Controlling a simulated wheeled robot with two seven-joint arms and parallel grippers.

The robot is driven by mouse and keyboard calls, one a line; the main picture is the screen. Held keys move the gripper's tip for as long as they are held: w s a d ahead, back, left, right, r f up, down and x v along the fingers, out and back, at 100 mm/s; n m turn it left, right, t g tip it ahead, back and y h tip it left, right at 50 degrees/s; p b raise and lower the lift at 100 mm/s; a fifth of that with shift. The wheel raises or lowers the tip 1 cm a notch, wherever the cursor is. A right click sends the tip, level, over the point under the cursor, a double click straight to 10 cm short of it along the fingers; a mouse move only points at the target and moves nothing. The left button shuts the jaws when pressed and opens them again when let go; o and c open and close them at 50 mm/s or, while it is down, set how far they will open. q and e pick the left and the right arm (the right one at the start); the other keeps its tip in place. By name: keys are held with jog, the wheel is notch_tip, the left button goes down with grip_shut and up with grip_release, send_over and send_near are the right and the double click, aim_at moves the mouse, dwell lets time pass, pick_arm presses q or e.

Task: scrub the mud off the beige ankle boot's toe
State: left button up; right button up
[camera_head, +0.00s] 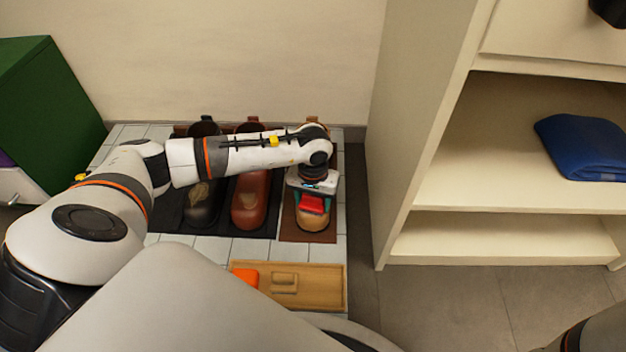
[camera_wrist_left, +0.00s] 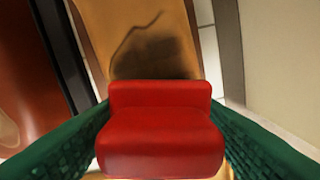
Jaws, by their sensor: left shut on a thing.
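The beige ankle boot (camera_head: 313,223) stands at the right end of a row of footwear, toe towards me. My left gripper (camera_head: 313,205) is over its toe, shut on a red block (camera_head: 312,202). The red block fills the middle of the left wrist view (camera_wrist_left: 160,135), between green finger pads. Whether it is a brush or a sponge I cannot tell. Beyond it a dark mud patch (camera_wrist_left: 155,55) shows on the tan boot. The block's underside is hidden, so I cannot tell whether it touches the boot. My right gripper is not in view.
A red-brown boot (camera_head: 250,205) and a black boot (camera_head: 202,207) with a tan patch stand left of the beige one on a dark mat. A wooden tray (camera_head: 335,290) at the front holds an orange block (camera_head: 246,278). A cream shelf unit (camera_head: 415,150) rises on the right.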

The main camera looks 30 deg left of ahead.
pick_arm(q)
jog(key=shift+w+a+b, duration=0.45)
jog(key=shift+w+a, duration=0.2)
jog(key=shift+w, duration=0.3)
jog(key=shift+w+a+b, duration=0.45)
jog(key=shift+w+a, duration=0.15)
jog(key=shift+w, duration=0.3)
jog(key=shift+w+a+f+b, duration=0.15)
jog(key=shift+w+a+b, duration=0.45)
jog(key=shift+w+b, duration=0.25)
jog(key=shift+w+a, duration=0.25)
jog(key=shift+w, duration=0.15)
jog(key=shift+r+p, duration=0.4)
jog(key=shift+r, duration=0.1)
jog(key=shift+r+p, duration=2)
jog(key=shift+r, duration=0.55)
jog(key=shift+r+p, duration=1.25)
jog(key=shift+r, duration=0.3)
